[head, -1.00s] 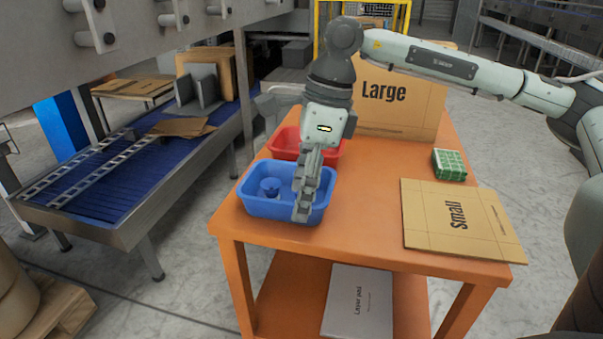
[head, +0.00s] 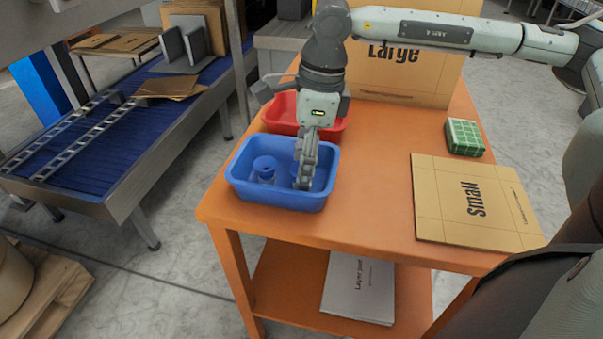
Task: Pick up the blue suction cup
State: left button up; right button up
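A blue bin (head: 272,193) stands at the front left corner of the orange table. A blue suction cup (head: 265,167) shows inside it, left of my gripper. Another blue shape, apparently a second suction cup, shows partly behind the fingers. My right gripper (head: 304,176), on the arm from the right, points down with its fingertips inside the bin's right half. Its fingers are seen edge-on and overlap, so I cannot tell whether they are open or hold anything. My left gripper is out of view.
A red bin (head: 283,117) stands just behind the blue one. A "Large" carton sheet (head: 405,81) stands upright at the back. A "Small" carton sheet (head: 470,222) and a green box (head: 464,138) lie on the right. The table's middle is clear. A blue conveyor (head: 105,160) runs at left.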

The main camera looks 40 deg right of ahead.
jog(key=shift+w+f, duration=0.1)
jog(key=shift+f, duration=0.75)
jog(key=shift+c, duration=0.5)
jog(key=c, duration=1)
jog(key=shift+r, duration=0.15)
